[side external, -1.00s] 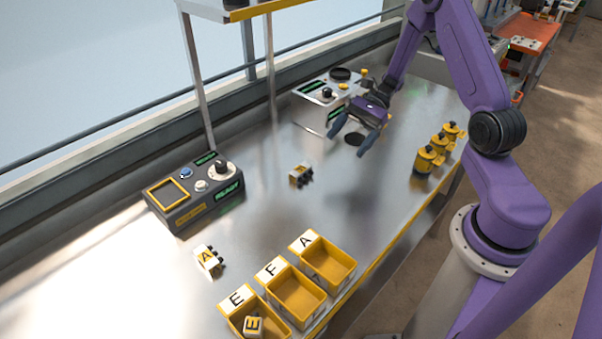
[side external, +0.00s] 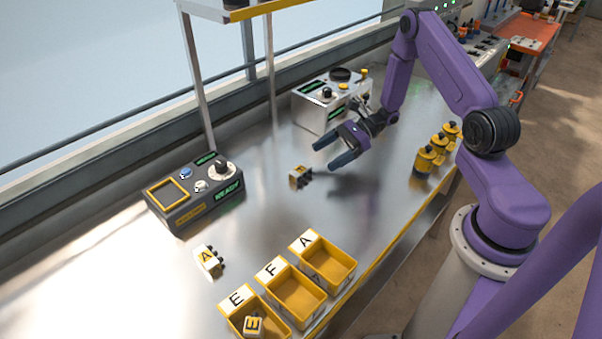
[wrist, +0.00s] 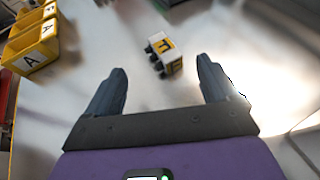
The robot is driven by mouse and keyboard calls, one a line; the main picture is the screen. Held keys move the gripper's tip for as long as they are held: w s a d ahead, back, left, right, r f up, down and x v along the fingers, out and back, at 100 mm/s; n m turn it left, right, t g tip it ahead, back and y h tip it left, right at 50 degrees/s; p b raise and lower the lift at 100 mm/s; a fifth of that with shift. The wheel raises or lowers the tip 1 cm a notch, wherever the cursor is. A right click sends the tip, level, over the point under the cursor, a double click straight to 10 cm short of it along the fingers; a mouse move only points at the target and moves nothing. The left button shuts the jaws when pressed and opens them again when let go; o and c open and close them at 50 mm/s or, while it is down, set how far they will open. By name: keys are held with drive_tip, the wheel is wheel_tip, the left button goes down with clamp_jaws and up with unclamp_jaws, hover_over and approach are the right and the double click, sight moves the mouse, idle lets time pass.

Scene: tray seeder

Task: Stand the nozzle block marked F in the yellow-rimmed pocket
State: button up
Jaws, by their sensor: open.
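The F nozzle block (side external: 299,175) lies on its side on the metal bench, its dark nozzles pointing right. In the wrist view the white and yellow block (wrist: 167,57) shows its F, ahead of and between my fingers. My gripper (side external: 324,155) is open and empty, above and just behind the block on its right, apart from it. The yellow-rimmed pocket (side external: 150,191) is on top of the dark console at the left and looks empty.
The dark console (side external: 210,210) has knobs and a lit display. A block marked A (side external: 208,260) lies in front of it. Bins labelled E (side external: 274,335), F (side external: 311,319) and A (side external: 343,286) line the front edge; an E block is in the E bin. Yellow pots (side external: 425,160) stand right.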

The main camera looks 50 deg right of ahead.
sight(300, 170)
drive_tip(key=shift+x, duration=3.7)
drive_tip(key=shift+w+d, duration=0.1)
drive_tip(key=shift+w, duration=0.05)
drive_tip(key=c, duration=1.5)
drive_tip(key=shift+r, duration=0.15)
wheel_tip(300, 170, up, 11)
drive_tip(key=shift+s+f+t, duration=0.2)
drive_tip(key=shift+s+t, duration=0.1)
drive_tip(key=s+r+m+t, duration=0.1)
drive_tip(key=s, duration=0.1)
drive_tip(key=s+a+r+m+h, duration=0.1)
drive_tip(key=r, duration=0.1)
drive_tip(key=shift+s+a+r+t, duration=0.15)
drive_tip(key=shift+s+a+t, duration=0.05)
drive_tip(key=shift+s+t, duration=0.2)
drive_tip(key=shift+s+r+m+t+h, duration=0.3)
drive_tip(key=shift+s+m, duration=0.1)
drive_tip(key=shift+s, duration=0.2)
